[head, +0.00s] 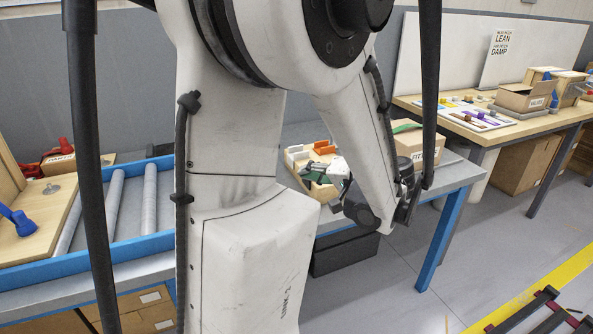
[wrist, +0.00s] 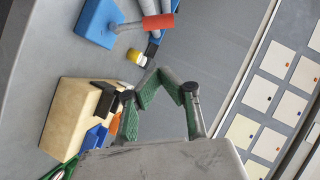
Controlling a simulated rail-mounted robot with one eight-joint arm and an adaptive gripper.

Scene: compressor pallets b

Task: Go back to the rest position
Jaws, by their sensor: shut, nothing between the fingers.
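My gripper (head: 328,175) shows in the head view behind my own arm, beside a wooden tray on the bench. The arm hides part of it. In the wrist view my gripper (wrist: 160,76) has two dark fingers with green pads whose tips meet, with nothing between them. It is apart from the bench items that show to its left in that view.
A wooden tray (head: 291,171) with orange and white pieces and a cardboard box (head: 408,145) stand on the blue-edged bench. Rollers (head: 150,195) lie at left. The wrist view shows a blue block (wrist: 97,22) and a wooden block (wrist: 68,118).

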